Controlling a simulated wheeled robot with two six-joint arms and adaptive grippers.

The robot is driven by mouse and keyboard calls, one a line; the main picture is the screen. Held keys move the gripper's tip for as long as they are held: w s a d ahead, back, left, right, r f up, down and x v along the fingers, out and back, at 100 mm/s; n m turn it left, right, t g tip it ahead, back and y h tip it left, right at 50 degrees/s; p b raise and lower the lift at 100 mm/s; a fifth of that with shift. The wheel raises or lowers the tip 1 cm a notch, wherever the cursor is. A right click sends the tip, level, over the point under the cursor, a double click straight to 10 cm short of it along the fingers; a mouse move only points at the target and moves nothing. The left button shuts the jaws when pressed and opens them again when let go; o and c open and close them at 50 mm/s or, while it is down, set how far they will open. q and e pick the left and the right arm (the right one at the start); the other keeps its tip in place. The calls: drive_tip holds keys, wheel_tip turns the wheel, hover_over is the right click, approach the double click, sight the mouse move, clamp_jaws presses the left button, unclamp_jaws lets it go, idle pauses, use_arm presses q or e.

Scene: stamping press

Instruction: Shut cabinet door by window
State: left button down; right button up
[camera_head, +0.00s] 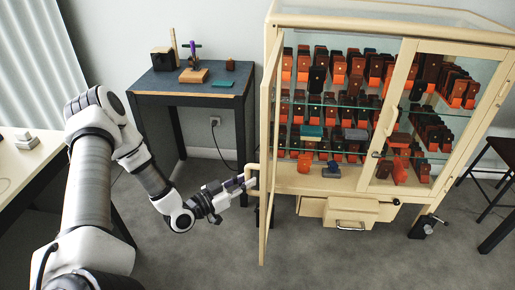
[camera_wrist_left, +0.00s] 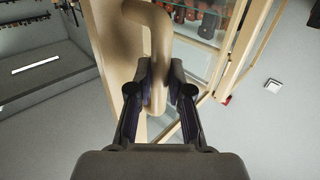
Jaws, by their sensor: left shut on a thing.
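The cream cabinet (camera_head: 397,46) has glass panes and shelves of orange, brown and black pieces. Its left door (camera_head: 269,120) stands swung open, seen nearly edge-on in the head view. The door's handle (camera_head: 252,170) is a cream bent bar on the door's left side; it also shows large in the left wrist view (camera_wrist_left: 158,50). My left gripper (camera_head: 245,184) is shut on this handle, with its two fingers on either side of the bar in the left wrist view (camera_wrist_left: 160,95). The cabinet's right door (camera_head: 395,110) looks closed. My right gripper is not in view.
A dark blue-topped table (camera_head: 190,84) with small tools stands against the wall left of the cabinet. A curtain (camera_head: 38,60) hangs at the far left. A drawer (camera_head: 350,215) juts out below the cabinet. Dark stools (camera_head: 495,190) stand at right. Grey floor in front is clear.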

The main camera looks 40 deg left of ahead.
use_arm(q)
drive_tip(key=w+d+b, duration=0.2)
drive_tip(key=d+b, duration=0.2)
drive_tip(key=d, duration=0.1)
drive_tip(key=shift+w+f, duration=0.1)
drive_tip(key=shift+w, duration=0.3)
drive_tip(key=shift+w+d, duration=0.1)
drive_tip(key=shift+d, duration=0.15)
drive_tip(key=shift+b, duration=0.35)
drive_tip(key=w+d+b, duration=0.6)
drive_tip(key=d+b, duration=0.1)
drive_tip(key=shift+d, duration=0.2)
